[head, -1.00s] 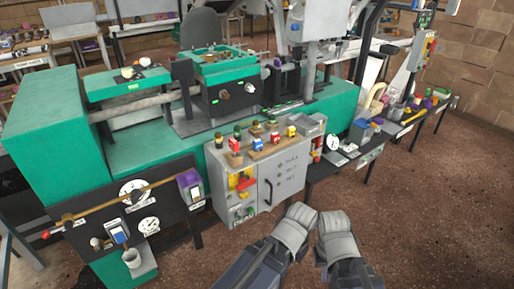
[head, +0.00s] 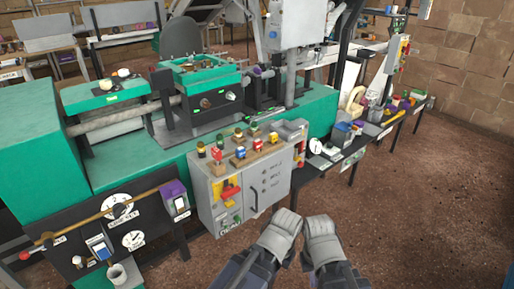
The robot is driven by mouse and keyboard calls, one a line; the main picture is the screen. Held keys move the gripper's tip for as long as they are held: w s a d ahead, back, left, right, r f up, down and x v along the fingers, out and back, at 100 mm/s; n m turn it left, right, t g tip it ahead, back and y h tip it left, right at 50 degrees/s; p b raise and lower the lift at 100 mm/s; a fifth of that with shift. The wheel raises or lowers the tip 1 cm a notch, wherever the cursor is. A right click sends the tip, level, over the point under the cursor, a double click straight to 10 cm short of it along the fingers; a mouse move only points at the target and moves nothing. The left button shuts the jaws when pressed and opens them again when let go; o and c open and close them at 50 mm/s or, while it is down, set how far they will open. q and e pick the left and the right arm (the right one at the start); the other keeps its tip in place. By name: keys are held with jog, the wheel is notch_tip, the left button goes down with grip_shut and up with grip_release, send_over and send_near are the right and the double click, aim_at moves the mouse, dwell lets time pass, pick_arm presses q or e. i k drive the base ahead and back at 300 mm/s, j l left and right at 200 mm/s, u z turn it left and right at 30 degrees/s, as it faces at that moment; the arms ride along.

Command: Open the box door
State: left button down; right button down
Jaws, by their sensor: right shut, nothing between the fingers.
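A light grey box (head: 216,223) stands at the front of the green machine. Its door (head: 272,190) is the right part of the front, with a dark vertical handle (head: 253,195) near the door's left edge. The door looks closed. My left gripper (head: 287,219) is a grey shape just in front of and below the box's right side; whether its fingers are open is unclear. My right gripper (head: 319,224) is just right of it, shut and empty. Both appear apart from the handle.
Small coloured plugs (head: 242,151) stand on top of the box. A black panel with gauges (head: 118,207) is to the left. A dark table with small items (head: 335,152) runs to the right. The brown floor (head: 430,210) at the right is clear.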

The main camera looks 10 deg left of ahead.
aim_at(268, 182)
jog(key=i+l+u, duration=0.1)
jog(key=i+l, duration=0.8)
jog(key=l, duration=0.1)
